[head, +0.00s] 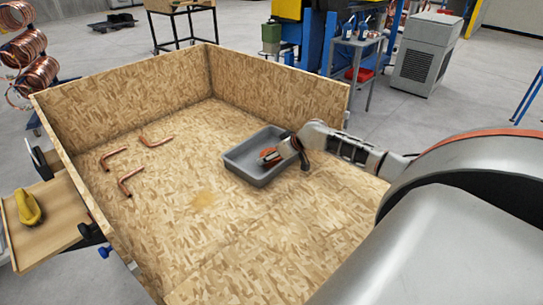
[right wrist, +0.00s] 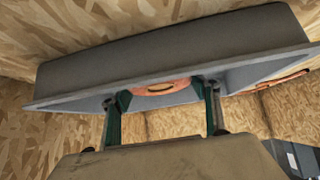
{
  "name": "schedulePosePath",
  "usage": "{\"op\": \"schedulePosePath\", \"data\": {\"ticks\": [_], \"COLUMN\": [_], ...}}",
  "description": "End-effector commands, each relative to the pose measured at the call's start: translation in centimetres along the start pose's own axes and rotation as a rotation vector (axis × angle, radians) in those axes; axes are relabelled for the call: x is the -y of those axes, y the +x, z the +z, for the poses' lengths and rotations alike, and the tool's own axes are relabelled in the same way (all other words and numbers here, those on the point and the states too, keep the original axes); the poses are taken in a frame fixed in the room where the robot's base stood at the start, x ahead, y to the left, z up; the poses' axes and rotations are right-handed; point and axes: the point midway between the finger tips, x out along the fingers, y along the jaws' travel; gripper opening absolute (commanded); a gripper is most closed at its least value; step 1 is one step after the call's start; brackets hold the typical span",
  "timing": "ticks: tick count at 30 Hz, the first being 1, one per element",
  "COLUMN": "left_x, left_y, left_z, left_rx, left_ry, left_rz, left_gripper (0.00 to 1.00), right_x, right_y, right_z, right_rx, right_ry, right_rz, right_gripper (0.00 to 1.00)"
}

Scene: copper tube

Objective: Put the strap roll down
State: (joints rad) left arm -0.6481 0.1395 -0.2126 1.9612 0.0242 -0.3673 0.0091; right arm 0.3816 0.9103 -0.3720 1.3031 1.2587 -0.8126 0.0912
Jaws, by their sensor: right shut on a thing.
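The strap roll (right wrist: 162,88) is an orange ring-shaped thing, seen between the two fingers of my right gripper (right wrist: 162,100) in the right wrist view. In the head view my right gripper (head: 273,156) reaches in from the right over the grey tray (head: 236,171), with the orange roll at its tips, inside the tray's rim. The gripper is shut on the roll. The fingers and tray wall hide part of the roll, and I cannot tell whether it touches the tray floor. My left gripper is not in view.
The tray stands on the floor of a large chipboard crate (head: 120,97). Three bent copper tubes (head: 117,155) lie on its left side. The crate floor in front of the tray is clear. A side shelf (head: 52,225) holds a yellow object (head: 28,208).

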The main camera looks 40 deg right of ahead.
Motion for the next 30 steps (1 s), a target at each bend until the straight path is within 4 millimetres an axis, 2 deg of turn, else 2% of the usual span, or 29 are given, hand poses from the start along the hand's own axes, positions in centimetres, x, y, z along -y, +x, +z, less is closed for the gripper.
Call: {"op": "schedulePosePath", "data": {"ticks": [2, 3, 5, 15, 19, 23, 30], "left_x": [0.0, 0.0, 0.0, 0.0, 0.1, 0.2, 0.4], "left_y": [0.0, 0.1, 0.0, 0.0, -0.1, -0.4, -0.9], "left_z": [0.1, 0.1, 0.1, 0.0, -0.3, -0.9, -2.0], "left_rx": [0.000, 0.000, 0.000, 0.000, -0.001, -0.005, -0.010], "left_ry": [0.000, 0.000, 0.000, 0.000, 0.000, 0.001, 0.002], "left_rz": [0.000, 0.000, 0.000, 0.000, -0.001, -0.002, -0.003], "left_gripper": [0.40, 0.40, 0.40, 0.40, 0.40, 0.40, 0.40], "right_x": [0.0, 0.0, 0.0, 0.0, -0.1, -0.1, -0.2], "right_y": [0.1, 0.2, 0.2, 0.1, -0.7, -2.8, -7.9], "right_z": [0.1, 0.2, 0.2, 0.1, 0.0, -0.1, 0.0], "right_rx": [-0.002, 0.000, 0.000, 0.000, 0.001, 0.001, 0.003], "right_ry": [0.001, 0.001, 0.000, 0.000, -0.001, -0.004, -0.004], "right_rz": [0.000, 0.000, 0.000, 0.000, 0.001, 0.001, 0.002], "right_gripper": [0.32, 0.63, 0.78, 0.78, 0.78, 0.78, 0.78]}}
